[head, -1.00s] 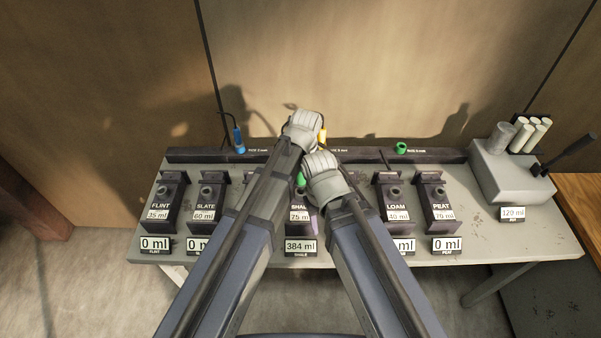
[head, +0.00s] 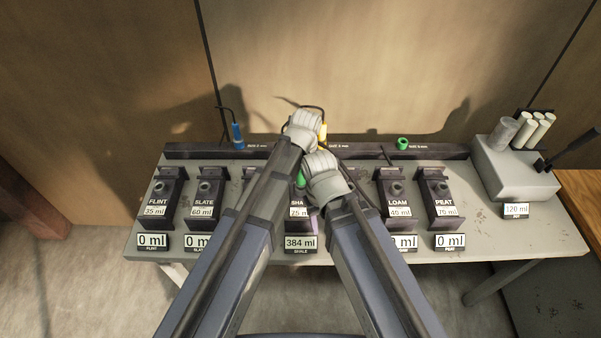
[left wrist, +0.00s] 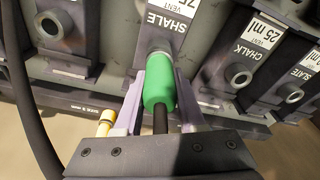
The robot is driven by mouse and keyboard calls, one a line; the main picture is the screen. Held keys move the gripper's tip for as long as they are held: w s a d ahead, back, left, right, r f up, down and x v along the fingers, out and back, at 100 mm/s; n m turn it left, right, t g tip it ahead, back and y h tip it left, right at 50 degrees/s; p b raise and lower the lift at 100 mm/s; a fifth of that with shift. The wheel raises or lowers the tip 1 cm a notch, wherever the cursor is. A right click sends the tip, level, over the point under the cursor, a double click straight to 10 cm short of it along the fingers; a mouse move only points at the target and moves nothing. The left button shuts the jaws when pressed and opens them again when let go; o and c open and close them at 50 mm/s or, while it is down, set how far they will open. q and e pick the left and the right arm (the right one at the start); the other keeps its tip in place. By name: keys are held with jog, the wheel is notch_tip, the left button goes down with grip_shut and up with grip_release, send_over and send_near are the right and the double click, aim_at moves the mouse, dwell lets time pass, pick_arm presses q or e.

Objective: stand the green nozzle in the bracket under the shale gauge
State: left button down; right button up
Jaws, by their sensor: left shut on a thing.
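The green nozzle (left wrist: 157,85) is between the fingers of my left gripper (left wrist: 155,95), which is shut on it. A black hose runs from its near end. Its far end meets the round opening of the bracket (left wrist: 140,35) marked SHALE; how deep it sits I cannot tell. In the head view only a bit of the green nozzle (head: 300,181) shows between my arms, and the left fingers are mostly hidden. The shale gauge (head: 300,243) reads 384 ml. My right wrist shows beside the nozzle, but its fingers cannot be made out.
A back rail (head: 200,152) carries a blue nozzle (head: 238,133), a yellow nozzle (head: 323,132) and a green ring (head: 402,143). Other brackets stand either side, including LOAM (head: 395,195). A grey box (head: 515,172) with a lever stands at the right.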

pick_arm(q)
jog(key=shift+f+b, duration=0.6)
jog(key=shift+f, duration=0.1)
pick_arm(e)
jog(key=shift+f, duration=0.7)
pick_arm(q)
jog(key=shift+c, duration=2.1)
grip_release()
jog(key=shift+r, duration=0.15)
pick_arm(e)
jog(key=shift+r, duration=0.1)
